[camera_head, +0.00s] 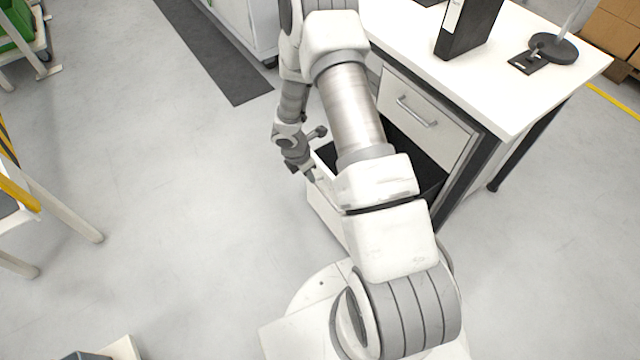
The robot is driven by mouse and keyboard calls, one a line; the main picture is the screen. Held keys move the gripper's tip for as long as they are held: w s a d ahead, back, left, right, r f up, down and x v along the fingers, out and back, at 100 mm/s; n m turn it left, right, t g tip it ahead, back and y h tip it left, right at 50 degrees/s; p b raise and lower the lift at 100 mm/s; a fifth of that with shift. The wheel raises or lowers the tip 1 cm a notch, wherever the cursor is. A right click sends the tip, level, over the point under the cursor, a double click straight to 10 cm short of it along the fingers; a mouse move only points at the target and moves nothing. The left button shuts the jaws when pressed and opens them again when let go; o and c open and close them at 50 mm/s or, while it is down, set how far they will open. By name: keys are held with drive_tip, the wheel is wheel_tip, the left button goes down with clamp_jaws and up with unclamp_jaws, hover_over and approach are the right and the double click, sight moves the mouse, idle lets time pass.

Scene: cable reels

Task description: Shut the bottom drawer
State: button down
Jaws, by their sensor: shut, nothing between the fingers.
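The bottom drawer (323,212) is pulled out from the white cabinet under the desk. Its dark inside shows on both sides of my arm, and its white front faces lower left. My arm crosses over it and hides much of the drawer, including its handle. My gripper (311,177) is shut and empty, pointing down at the far left end of the drawer front. I cannot tell whether it touches the front. The upper drawer (428,122) with a bar handle (416,111) is shut.
The white desk (505,85) carries a black binder (468,27) and a lamp base (553,48). A white cabinet (247,25) and dark mat (213,48) lie behind. A yellow-and-black striped frame (18,190) stands at left. The floor left of the drawer is clear.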

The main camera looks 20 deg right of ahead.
sight(324, 192)
drive_tip(key=b+x, duration=0.1)
drive_tip(key=x, duration=0.2)
drive_tip(key=d+b+x, duration=0.1)
drive_tip(key=x, duration=0.3)
drive_tip(key=d+b+x, duration=0.1)
drive_tip(key=b+x, duration=0.1)
drive_tip(key=x, duration=0.1)
drive_tip(key=shift+w+d, duration=0.2)
drive_tip(key=shift+d, duration=0.05)
drive_tip(key=shift+w+d, duration=0.15)
drive_tip(key=shift+d, duration=0.55)
